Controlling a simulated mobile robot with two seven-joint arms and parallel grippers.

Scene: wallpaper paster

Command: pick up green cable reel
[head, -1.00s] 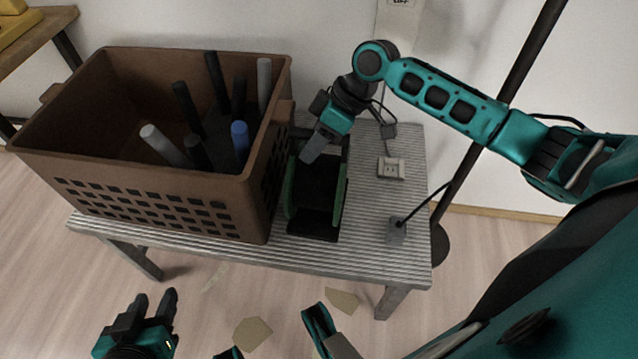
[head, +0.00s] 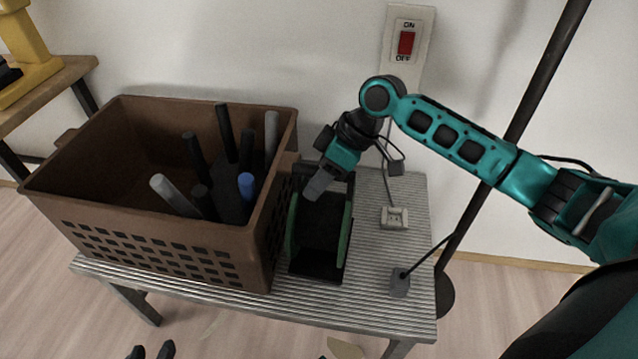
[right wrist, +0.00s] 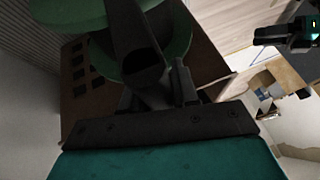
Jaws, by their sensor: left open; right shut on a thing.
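The green cable reel (head: 345,240) has green side discs and a dark middle. In the head view it stands on the striped bench, close beside the brown crate's right side. My right gripper (head: 318,188) is at the reel's top, shut on it. The right wrist view shows the reel's green discs (right wrist: 178,55) close around the dark fingers (right wrist: 140,65); the exact contact is partly hidden. I cannot tell whether the reel is clear of the bench. My left gripper (head: 151,352) is open and empty, with only its fingertips showing at the bottom edge.
The brown crate (head: 150,245) holds several dark, grey and blue rolls. On the striped bench (head: 390,260) are a socket (head: 394,218) and a small grey plug-like box (head: 400,283) with cables. A dark pole (head: 530,90) stands at right. A red switch (head: 405,43) is on the wall.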

